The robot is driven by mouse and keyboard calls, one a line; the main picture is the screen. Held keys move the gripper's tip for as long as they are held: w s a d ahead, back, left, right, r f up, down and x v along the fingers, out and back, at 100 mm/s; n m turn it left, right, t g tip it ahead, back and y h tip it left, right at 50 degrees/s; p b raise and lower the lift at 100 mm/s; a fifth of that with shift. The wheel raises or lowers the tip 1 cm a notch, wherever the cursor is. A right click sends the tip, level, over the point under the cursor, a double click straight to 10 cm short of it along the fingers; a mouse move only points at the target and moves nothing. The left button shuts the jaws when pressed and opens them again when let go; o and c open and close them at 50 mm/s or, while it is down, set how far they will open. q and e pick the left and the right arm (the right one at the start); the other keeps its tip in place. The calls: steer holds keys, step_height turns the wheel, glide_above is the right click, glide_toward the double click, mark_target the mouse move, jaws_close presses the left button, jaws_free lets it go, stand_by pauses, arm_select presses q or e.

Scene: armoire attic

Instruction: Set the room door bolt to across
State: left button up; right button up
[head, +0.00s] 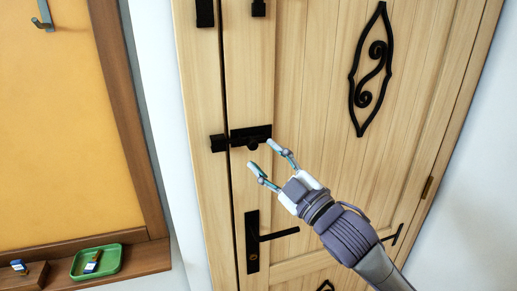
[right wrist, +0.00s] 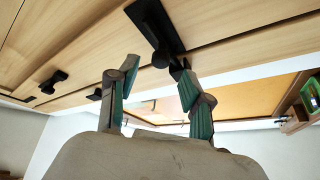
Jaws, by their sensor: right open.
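The black door bolt (head: 250,134) is mounted on the light wooden door (head: 310,95), with a small round knob (head: 253,145) at its lower edge. The black keeper (head: 218,143) sits just left of it on the frame side. I cannot tell whether the bar reaches into the keeper. My right gripper (head: 262,157) is open just below and right of the knob, its fingers pointing at it. In the right wrist view, the knob (right wrist: 160,58) shows between and beyond the spread fingertips, close to the right one; contact is unclear. My left gripper is not in view.
A black lever handle (head: 279,234) on a tall plate is below the bolt. Black scrollwork (head: 371,70) is on the door's upper right. A green tray (head: 112,261) stands on a wooden ledge at lower left. White wall lies beside the door.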

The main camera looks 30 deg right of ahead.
steer(key=shift+v, duration=1.2)
